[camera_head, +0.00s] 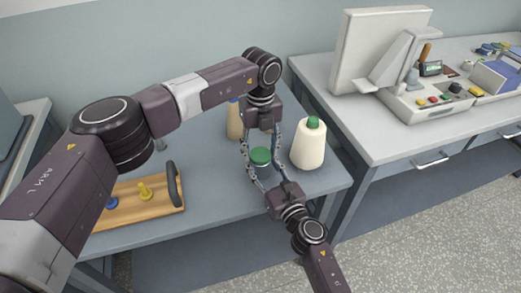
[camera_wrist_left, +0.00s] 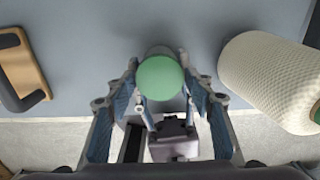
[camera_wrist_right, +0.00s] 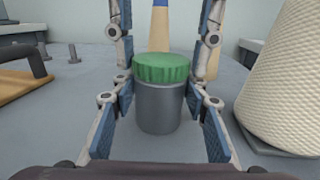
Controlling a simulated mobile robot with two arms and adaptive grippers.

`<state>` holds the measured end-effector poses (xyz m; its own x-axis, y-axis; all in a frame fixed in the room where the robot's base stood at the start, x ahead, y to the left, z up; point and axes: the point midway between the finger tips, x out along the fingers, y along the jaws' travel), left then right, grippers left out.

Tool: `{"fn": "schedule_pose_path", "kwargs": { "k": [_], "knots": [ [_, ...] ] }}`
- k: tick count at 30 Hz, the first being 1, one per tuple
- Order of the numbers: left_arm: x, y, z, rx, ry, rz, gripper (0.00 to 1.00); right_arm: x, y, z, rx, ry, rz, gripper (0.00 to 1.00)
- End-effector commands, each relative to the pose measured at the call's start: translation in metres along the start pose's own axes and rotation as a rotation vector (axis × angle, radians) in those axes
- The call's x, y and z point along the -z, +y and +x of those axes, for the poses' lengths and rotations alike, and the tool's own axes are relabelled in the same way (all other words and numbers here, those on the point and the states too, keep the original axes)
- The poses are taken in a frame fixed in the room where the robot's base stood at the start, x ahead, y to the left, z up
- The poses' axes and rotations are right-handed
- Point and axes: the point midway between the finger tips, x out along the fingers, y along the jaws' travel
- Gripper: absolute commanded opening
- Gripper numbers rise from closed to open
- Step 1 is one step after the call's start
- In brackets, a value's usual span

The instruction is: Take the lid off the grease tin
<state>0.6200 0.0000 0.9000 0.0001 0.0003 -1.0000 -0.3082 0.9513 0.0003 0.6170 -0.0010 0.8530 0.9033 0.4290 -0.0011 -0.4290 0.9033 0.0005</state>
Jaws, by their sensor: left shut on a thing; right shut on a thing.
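The grease tin is a grey cylinder (camera_wrist_right: 158,108) standing upright on the blue-grey table, with a green ribbed lid (camera_wrist_right: 162,68) on top. The lid also shows in the head view (camera_head: 260,156) and from above in the left wrist view (camera_wrist_left: 160,78). No gap shows between lid and tin. My left gripper (camera_head: 261,146) reaches down from above, shut on the lid with a finger on each side. My right gripper (camera_head: 263,173) comes in low from the front, shut on the tin's grey body, fingers on both sides.
A cream thread cone (camera_head: 308,148) with a green top stands close to the right. A beige cone (camera_head: 234,122) with a blue top stands behind. A wooden tray (camera_head: 150,207) with a dark handle and pegs lies left. A second table (camera_head: 380,140) with a control panel is at right.

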Motion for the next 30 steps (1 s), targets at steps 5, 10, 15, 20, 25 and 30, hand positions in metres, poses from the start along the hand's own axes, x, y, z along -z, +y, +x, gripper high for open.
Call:
{"fn": "schedule_pose_path", "kwargs": {
  "k": [5, 10, 15, 20, 25, 30],
  "knots": [
    [0.0, 0.0, -0.002, 0.001, 0.0, 0.001, 0.2, 0.0, 0.0, 0.0, 0.0, 0.0, 0.0, 0.0],
    [-0.001, 0.0, -0.008, 0.001, -0.001, 0.001, 0.2, 0.0, 0.0, 0.0, 0.0, 0.0, 0.0, 0.0],
    [0.0, 0.0, -0.014, 0.0, -0.001, 0.001, 0.2, 0.0, 0.0, 0.0, 0.0, 0.0, 0.0, 0.0],
    [0.0, 0.0, -0.019, 0.0, 0.0, 0.001, 0.2, 0.0, 0.0, 0.0, 0.0, 0.0, 0.0, 0.0],
    [0.0, 0.0, -0.022, 0.0, 0.0, 0.001, 0.2, 0.0, 0.0, 0.0, 0.0, 0.0, 0.0, 0.0],
    [0.0, 0.0, -0.022, 0.0, 0.0, 0.001, 0.2, 0.0, 0.0, 0.0, 0.0, 0.0, 0.0, 0.0]
  ]
}}
